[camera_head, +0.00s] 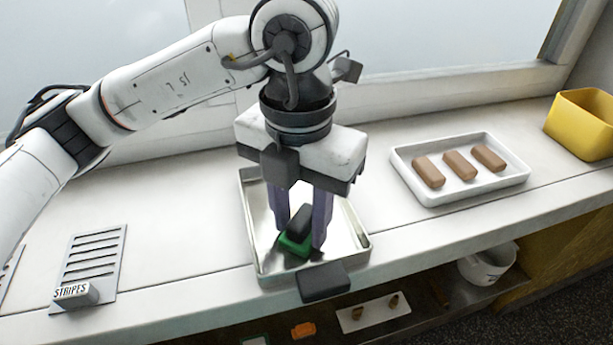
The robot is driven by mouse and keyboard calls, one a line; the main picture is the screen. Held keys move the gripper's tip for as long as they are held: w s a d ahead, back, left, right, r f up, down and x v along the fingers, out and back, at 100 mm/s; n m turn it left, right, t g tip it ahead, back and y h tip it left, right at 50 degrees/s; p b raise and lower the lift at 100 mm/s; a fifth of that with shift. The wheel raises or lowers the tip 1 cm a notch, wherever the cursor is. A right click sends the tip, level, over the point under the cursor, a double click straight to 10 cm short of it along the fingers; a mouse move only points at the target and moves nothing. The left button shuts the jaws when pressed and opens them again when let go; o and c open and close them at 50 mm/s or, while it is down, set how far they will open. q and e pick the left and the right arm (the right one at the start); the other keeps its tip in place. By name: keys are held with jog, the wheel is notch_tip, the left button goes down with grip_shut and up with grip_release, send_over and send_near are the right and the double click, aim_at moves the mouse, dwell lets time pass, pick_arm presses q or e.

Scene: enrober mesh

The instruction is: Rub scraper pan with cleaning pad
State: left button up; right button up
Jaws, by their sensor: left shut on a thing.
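The scraper pan (262,262) is a shallow metal pan with a dark handle tab (324,281) at its front edge, standing on the white counter in the middle of the head view. The cleaning pad (295,242) has a dark grip on top and a green underside. It is inside the pan, low over or against the pan floor; I cannot tell if it touches. My left gripper (300,232) points down into the pan, its purple fingers shut on the pad. The gripper and arm hide the back of the pan. My right gripper is not in view.
A white tray (514,182) with three brown bars stands to the right, and a yellow bin (585,125) at the far right. A slotted plate (92,254) with a "STRIPES" block (76,294) lies at the left. A lower shelf holds a white bowl (487,266) and small items.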

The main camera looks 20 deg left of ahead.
pick_arm(q)
notch_tip(320, 180, up, 3)
jog(key=shift+s+d+f+p, duration=0.1)
jog(key=shift+s+p, duration=0.05)
jog(key=shift+p, duration=0.55)
jog(key=shift+r+p, duration=0.5)
jog(key=shift+r, duration=0.2)
jog(key=shift+r+p, duration=0.45)
jog(key=shift+r, duration=0.35)
jog(key=shift+r+p, duration=0.55)
jog(key=shift+r, duration=0.15)
jog(key=shift+r+p, duration=0.3)
jog(key=shift+r, duration=0.2)
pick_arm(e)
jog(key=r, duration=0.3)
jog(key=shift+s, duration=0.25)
